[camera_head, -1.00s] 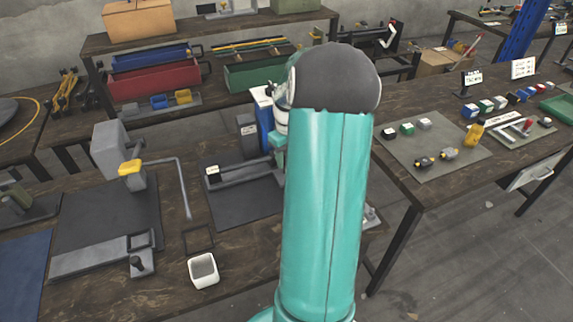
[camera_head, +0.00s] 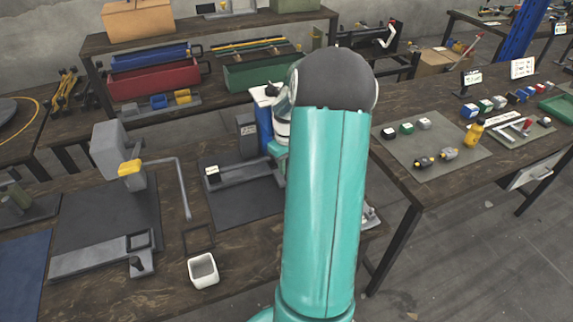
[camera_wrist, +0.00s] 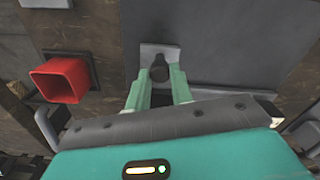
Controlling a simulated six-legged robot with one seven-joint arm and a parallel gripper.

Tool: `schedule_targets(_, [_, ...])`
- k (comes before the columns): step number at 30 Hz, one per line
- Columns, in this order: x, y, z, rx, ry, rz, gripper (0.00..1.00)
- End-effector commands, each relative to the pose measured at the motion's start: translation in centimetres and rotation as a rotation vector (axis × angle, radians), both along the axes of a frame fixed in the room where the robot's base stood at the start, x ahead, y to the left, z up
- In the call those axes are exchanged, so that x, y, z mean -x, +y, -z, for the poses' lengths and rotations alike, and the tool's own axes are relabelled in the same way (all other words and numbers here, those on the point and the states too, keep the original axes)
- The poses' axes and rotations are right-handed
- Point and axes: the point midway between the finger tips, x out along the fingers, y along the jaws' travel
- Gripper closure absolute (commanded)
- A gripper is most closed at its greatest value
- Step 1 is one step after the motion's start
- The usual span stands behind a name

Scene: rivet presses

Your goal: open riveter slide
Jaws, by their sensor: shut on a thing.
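In the wrist view the mint fingers of my gripper (camera_wrist: 159,76) stand on either side of a dark knob (camera_wrist: 159,66) and are shut on it. The knob stands on a light grey plate (camera_wrist: 150,50), at the edge of a dark grey surface. In the head view my gripper is hidden behind my teal arm. A riveter slide (camera_head: 240,173) on a dark mat runs right until my arm hides its end. Another riveter, grey with a yellow part (camera_head: 130,167), stands at left. Its slide (camera_head: 90,257) has a dark knob (camera_head: 137,263) at the right end.
A red open cup (camera_wrist: 62,80) is left of my gripper in the wrist view. In the head view a white cup (camera_head: 203,271) stands near the front bench edge.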

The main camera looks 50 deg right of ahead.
Motion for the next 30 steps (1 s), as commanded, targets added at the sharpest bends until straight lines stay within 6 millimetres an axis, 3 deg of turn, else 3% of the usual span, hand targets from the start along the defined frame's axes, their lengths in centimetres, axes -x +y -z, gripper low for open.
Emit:
schedule_targets(5, [1.8, 1.0, -0.1, 0.001, 0.002, 0.001, 1.00])
schedule_targets(13, [7.5, 4.4, -0.1, 0.002, 0.002, 0.002, 1.00])
schedule_targets(18, [9.9, 5.8, -0.1, 0.002, 0.001, 0.001, 1.00])
schedule_targets(29, [10.4, 6.1, -0.1, 0.002, -0.001, 0.000, 1.00])
schedule_targets(30, [10.4, 6.1, -0.1, 0.002, -0.001, 0.000, 0.74])
